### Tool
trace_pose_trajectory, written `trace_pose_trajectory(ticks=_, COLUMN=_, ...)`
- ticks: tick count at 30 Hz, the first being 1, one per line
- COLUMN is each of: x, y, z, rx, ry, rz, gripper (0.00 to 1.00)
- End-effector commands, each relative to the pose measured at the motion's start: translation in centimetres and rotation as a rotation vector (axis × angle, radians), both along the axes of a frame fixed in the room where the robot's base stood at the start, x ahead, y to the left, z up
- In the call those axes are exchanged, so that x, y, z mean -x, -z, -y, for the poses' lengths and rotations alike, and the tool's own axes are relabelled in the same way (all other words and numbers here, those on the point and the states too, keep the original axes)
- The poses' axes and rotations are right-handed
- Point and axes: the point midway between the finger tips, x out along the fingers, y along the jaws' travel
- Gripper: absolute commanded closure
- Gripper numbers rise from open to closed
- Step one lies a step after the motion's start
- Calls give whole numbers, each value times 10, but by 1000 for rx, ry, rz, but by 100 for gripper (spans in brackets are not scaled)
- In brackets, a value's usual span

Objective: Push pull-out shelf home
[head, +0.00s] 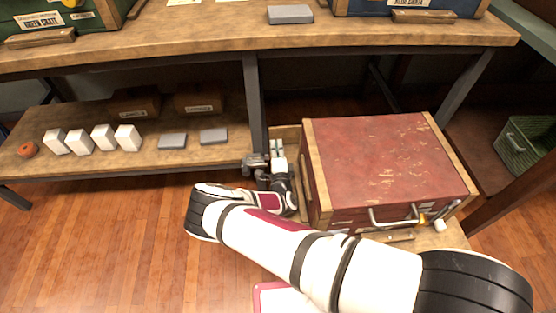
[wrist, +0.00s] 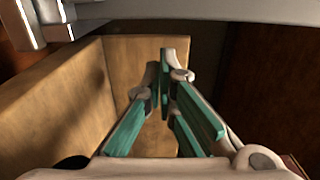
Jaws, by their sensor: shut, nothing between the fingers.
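The pull-out shelf (head: 438,239) is light wood and juts out under the bench at the right. A worn red chest (head: 385,160) with wooden edges and a metal front handle stands on it and hides most of it. My gripper (head: 277,150) is at the left side of the chest, near the bench leg, with its fingers shut and empty. In the wrist view my gripper (wrist: 164,62) has its teal-padded fingers together, pointing at a light wooden corner (wrist: 100,50). I cannot tell whether the fingertips touch the wood.
The fixed lower shelf (head: 100,165) at the left carries several white blocks (head: 103,137), grey slabs (head: 213,135) and an orange round thing (head: 28,149). A dark bench leg (head: 254,100) stands close to my gripper. A green basket (head: 522,145) is at the right. The floor at front left is clear.

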Motion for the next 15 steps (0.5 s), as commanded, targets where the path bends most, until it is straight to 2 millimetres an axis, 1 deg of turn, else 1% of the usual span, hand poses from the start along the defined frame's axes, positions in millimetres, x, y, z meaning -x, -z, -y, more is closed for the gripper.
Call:
trace_pose_trajectory(ticks=1, x=-8, y=1, z=0, rx=-2, ry=2, rz=2, gripper=100)
trace_pose_trajectory(ticks=3, x=-16, y=1, z=0, rx=-1, ry=2, rz=2, gripper=100)
trace_pose_trajectory(ticks=6, x=-24, y=1, z=0, rx=0, ry=1, rz=1, gripper=100)
trace_pose_trajectory(ticks=10, x=-29, y=0, z=0, rx=-1, ry=1, rz=1, gripper=100)
trace_pose_trajectory(ticks=15, x=-29, y=-1, z=0, rx=0, ry=1, rz=1, gripper=100)
